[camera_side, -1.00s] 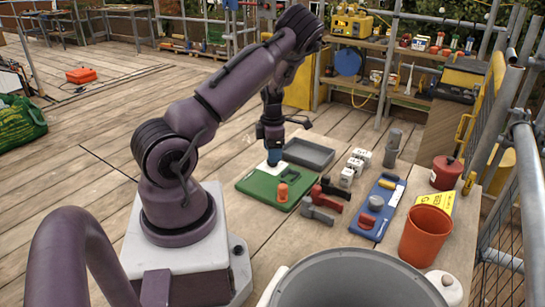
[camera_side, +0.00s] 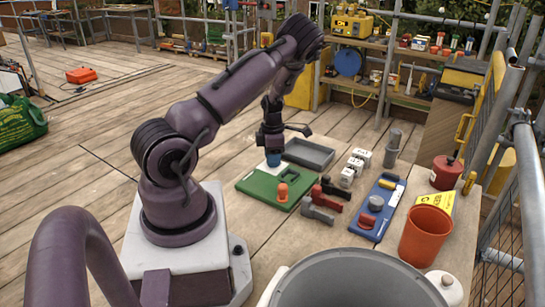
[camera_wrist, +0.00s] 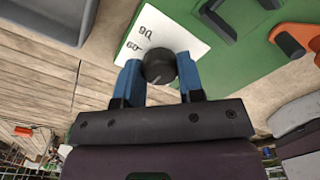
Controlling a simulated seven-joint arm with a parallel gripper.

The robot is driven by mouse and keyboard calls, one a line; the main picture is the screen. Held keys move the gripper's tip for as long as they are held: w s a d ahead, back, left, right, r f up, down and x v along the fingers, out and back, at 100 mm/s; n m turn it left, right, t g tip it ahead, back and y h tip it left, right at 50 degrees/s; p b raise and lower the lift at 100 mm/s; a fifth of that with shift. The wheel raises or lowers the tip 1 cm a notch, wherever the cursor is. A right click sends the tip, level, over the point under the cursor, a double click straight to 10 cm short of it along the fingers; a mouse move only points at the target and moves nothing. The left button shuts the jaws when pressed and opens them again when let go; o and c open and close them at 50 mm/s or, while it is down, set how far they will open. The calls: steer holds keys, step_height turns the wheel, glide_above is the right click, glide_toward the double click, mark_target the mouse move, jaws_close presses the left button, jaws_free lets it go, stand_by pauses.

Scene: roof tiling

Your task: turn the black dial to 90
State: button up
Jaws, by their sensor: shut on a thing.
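The black dial (camera_wrist: 158,66) sits on a white label (camera_wrist: 150,35) with the printed marks 90 and 60. The label is on a green board (camera_side: 262,190), which also shows in the wrist view (camera_wrist: 228,60). My gripper (camera_wrist: 159,80) is shut on the dial, with one blue finger on each side of it. In the side view my gripper (camera_side: 273,160) is low over the far part of the board, and the dial is hidden there. A faint pale line shows on the dial, but I cannot read which mark it points to.
A grey tray (camera_side: 310,153) lies right behind the board. Red and grey clamp-like tools (camera_side: 322,204), a blue board (camera_side: 378,208) and an orange bucket (camera_side: 424,236) are to the right.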

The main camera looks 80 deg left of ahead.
steer(key=shift+m, duration=0.3)
steer(key=m, duration=0.5)
steer(key=shift+m, duration=0.3)
steer(key=m, duration=0.5)
steer(key=shift+m, duration=0.3)
steer(key=m, duration=1.1)
steer(key=shift+m, duration=0.3)
steer(key=o, duration=0.9)
